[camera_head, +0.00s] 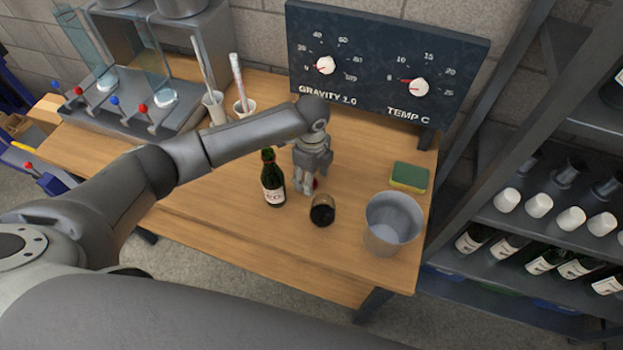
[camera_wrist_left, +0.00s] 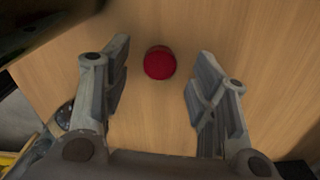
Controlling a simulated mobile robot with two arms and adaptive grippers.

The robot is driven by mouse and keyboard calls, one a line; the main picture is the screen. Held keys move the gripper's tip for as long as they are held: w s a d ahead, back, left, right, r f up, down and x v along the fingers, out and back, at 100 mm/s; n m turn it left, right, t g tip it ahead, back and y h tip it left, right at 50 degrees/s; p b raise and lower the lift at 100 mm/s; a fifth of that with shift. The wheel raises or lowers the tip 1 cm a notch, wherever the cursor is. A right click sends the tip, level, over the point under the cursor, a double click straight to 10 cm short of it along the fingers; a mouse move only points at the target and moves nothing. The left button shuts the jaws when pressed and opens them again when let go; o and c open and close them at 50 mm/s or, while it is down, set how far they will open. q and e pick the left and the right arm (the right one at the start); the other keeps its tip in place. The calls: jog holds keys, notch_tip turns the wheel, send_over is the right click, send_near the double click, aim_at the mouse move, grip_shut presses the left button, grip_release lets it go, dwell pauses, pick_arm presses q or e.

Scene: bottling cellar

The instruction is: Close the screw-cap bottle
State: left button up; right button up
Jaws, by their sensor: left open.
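A dark green bottle (camera_head: 272,180) with a pale label stands upright on the wooden table. Its mouth is too small to make out clearly. My left gripper (camera_head: 307,187) points down just right of the bottle. In the left wrist view my left gripper (camera_wrist_left: 160,85) is open and empty. My right gripper is not in view.
A glass of dark liquid (camera_head: 322,211) stands close in front of my left gripper. A grey bucket (camera_head: 391,226) and a green and yellow sponge (camera_head: 409,177) are to the right. A gauge board (camera_head: 385,65) stands at the back. A bottle rack (camera_head: 540,225) borders the table.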

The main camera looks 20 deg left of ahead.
pick_arm(q)
jog(key=shift+f, duration=0.7)
jog(key=shift+c, duration=0.4)
jog(key=c, duration=0.7)
jog(key=shift+r, duration=0.1)
jog(key=shift+r+b, duration=0.35)
jog(key=shift+r, duration=0.1)
jog(key=s+d+r+b, duration=0.1)
jog(key=s+r+b, duration=0.2)
jog(key=s+r, duration=0.9)
jog(key=shift+s+d+b, duration=0.4)
jog(key=shift+s, duration=0.55)
